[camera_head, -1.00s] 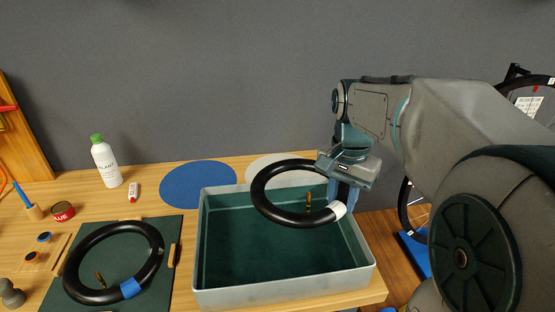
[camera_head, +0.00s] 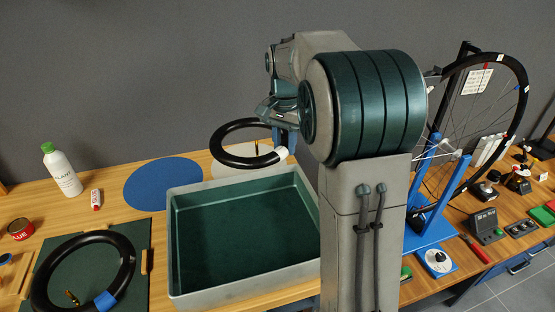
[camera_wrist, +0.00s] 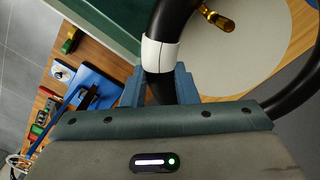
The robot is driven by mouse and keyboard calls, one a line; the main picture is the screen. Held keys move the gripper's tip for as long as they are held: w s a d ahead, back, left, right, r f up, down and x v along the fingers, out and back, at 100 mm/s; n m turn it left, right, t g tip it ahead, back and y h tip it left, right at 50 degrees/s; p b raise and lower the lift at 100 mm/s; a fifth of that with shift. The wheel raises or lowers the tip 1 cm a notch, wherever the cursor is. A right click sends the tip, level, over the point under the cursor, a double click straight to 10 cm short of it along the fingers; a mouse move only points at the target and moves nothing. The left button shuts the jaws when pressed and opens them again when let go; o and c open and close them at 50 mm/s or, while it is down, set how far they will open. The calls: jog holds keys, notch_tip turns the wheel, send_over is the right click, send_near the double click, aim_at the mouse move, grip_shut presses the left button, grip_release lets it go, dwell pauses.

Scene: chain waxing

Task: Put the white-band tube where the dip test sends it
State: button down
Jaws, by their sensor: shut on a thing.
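The white-band tube (camera_head: 234,161) is a black ring with a brass valve and a white band (camera_head: 281,154). My gripper (camera_wrist: 160,90) is shut on it beside the white band, which also shows in the wrist view (camera_wrist: 161,53). The tube hangs above the back of the grey dip basin (camera_head: 240,290), near the pale round mat (camera_head: 222,170). In the wrist view the pale mat (camera_wrist: 232,65) lies below the tube. The blue round mat (camera_head: 163,184) is bare, left of the basin. My arm hides part of the fingers in the head view.
A blue-band tube (camera_head: 122,275) lies on a dark green mat (camera_head: 146,232) at left. A white bottle (camera_head: 62,170), a small tube (camera_head: 96,199) and a red tin (camera_head: 20,229) stand near it. A wheel (camera_head: 512,72) on a blue stand (camera_head: 425,205) is at right.

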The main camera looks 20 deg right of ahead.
jog(key=w+p, duration=0.2)
jog(key=w, duration=0.4)
notch_tip(320, 180, down, 6)
jog(key=shift+s+f+b, duration=0.1)
jog(key=shift+b, duration=0.2)
notch_tip(320, 180, down, 4)
jog(key=shift+f, duration=0.1)
jog(key=shift+w+f+p, duration=0.2)
jog(key=shift+f+p, duration=0.2)
jog(key=shift+f, duration=0.15)
jog(key=c, duration=1.1)
grip_release()
jog(key=shift+c, duration=0.2)
